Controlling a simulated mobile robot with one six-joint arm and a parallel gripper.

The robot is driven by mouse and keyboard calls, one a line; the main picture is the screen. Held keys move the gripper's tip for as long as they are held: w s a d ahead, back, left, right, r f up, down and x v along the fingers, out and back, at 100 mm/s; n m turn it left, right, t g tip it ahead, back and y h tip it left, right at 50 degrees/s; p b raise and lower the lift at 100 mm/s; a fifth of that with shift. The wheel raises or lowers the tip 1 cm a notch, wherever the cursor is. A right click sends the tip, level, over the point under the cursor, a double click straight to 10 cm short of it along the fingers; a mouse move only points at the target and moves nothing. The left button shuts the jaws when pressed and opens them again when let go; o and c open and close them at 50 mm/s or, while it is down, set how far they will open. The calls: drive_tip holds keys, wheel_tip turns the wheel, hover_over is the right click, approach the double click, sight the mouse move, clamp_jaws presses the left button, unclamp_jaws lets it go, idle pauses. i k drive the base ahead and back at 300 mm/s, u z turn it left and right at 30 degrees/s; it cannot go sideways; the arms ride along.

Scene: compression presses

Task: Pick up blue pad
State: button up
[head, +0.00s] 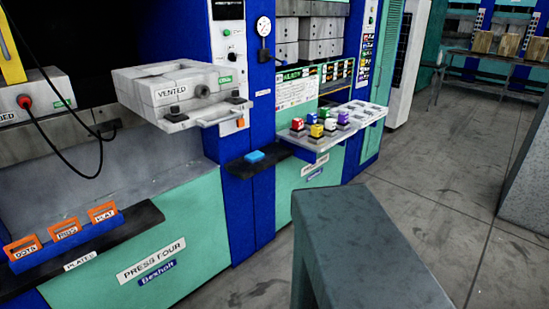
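A small blue pad (255,156) lies on a dark ledge (240,170) that juts from the blue column between two presses. The pad is flat, and nothing covers it. My gripper is not in view.
A white unit marked VENTED (175,88) juts out above and left of the pad. Orange tags (66,229) stand on a dark shelf at lower left. A grey block (365,235) fills the front centre.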

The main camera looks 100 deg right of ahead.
sight(256, 156)
drive_tip(key=u, duration=0.1)
drive_tip(key=k, duration=1.8)
drive_tip(key=z, duration=1.25)
drive_tip(key=i, duration=1.05)
drive_tip(key=u, duration=0.05)
